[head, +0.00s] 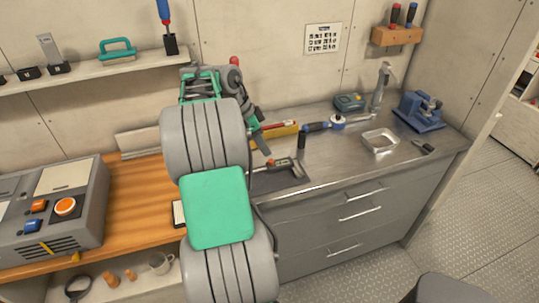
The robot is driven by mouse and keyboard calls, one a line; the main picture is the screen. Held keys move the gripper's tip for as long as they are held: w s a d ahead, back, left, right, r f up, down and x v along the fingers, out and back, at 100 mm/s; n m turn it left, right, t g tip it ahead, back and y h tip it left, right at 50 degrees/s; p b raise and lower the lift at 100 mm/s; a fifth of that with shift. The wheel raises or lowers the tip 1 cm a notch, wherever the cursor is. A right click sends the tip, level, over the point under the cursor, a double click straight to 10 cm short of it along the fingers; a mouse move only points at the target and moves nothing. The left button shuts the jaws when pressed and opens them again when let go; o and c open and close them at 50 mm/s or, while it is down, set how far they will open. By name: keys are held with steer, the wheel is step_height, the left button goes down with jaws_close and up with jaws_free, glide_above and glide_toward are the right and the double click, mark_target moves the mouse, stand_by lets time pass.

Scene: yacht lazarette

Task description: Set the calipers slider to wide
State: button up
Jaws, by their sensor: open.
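The calipers (279,166) lie on a dark mat (284,182) on the steel worktop, right of my arm. They show a grey bar, a small reddish part and a dark upright piece at the right end. Their left end is partly hidden behind my arm, and the slider's exact setting is too small to read. My gripper (263,144) is above and slightly left of the calipers, pointing down, open and apparently apart from them. It is largely hidden by my grey and green arm.
A yellow tool (286,130) and a blue-handled wrench (320,126) lie behind the calipers. A metal tray (379,141), a blue vise (420,110) and a teal box (349,102) stand to the right. A control box (52,210) is at left.

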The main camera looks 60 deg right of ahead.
mark_target(271, 160)
steer(key=x, duration=0.7)
steer(key=shift+f, duration=0.2)
steer(key=shift+c, duration=0.3)
jaws_close()
steer(key=shift+r, duration=0.1)
stand_by(0.6)
